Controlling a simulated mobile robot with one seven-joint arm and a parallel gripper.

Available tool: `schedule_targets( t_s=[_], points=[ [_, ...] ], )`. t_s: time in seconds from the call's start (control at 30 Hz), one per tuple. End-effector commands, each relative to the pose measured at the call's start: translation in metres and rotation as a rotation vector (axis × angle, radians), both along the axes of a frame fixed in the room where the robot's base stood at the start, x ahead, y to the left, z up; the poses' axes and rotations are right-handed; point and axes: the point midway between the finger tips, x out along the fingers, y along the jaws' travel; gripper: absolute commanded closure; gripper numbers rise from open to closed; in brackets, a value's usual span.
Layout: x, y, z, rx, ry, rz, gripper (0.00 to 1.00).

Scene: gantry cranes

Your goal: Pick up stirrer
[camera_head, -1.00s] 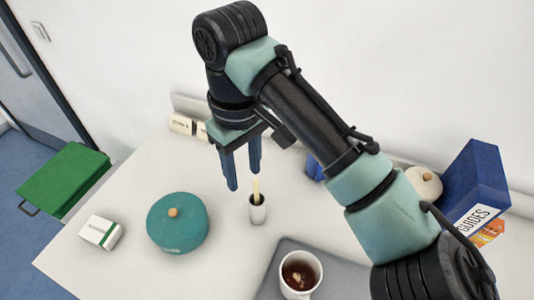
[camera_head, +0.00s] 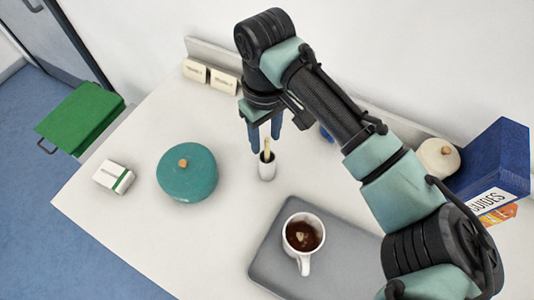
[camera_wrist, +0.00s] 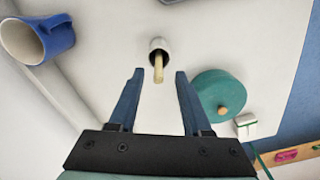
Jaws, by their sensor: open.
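The stirrer (camera_head: 267,147) is a pale wooden stick standing in a small white cup (camera_head: 267,169) on the table. In the wrist view the stirrer (camera_wrist: 158,68) leans out of the cup (camera_wrist: 158,46) toward the camera, in line with the gap between my fingers. My gripper (camera_head: 265,147) has two blue fingers and is open and empty. In the head view its fingertips appear around the stirrer's top. In the wrist view the gripper (camera_wrist: 158,72) has its fingertips on either side of the stirrer, apart from it; the exact depth is hard to tell.
A teal lidded pot (camera_head: 187,174) stands left of the cup, with a small white-green box (camera_head: 114,177) beyond. A white mug of dark drink (camera_head: 303,236) stands on a grey tray (camera_head: 340,262) at front right. A blue mug (camera_wrist: 38,38) shows in the wrist view.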

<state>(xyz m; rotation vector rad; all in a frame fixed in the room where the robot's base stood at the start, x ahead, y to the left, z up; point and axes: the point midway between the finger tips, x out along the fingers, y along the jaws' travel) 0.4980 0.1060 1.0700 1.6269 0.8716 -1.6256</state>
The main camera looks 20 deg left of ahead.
Motion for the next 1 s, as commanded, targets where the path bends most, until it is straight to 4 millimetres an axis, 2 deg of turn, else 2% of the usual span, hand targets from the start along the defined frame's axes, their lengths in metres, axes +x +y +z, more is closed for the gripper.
schedule_targets(
  t_s=[0.23,0.53,0.8,1.0],
  points=[
    [0.000,-0.002,-0.033,-0.001,0.003,-0.001,0.51],
    [0.000,-0.002,-0.039,0.001,0.001,0.000,0.51],
    [0.000,-0.002,-0.039,0.000,0.000,0.000,1.00],
    [0.000,-0.002,-0.039,0.000,0.000,0.000,1.00]
  ],
)
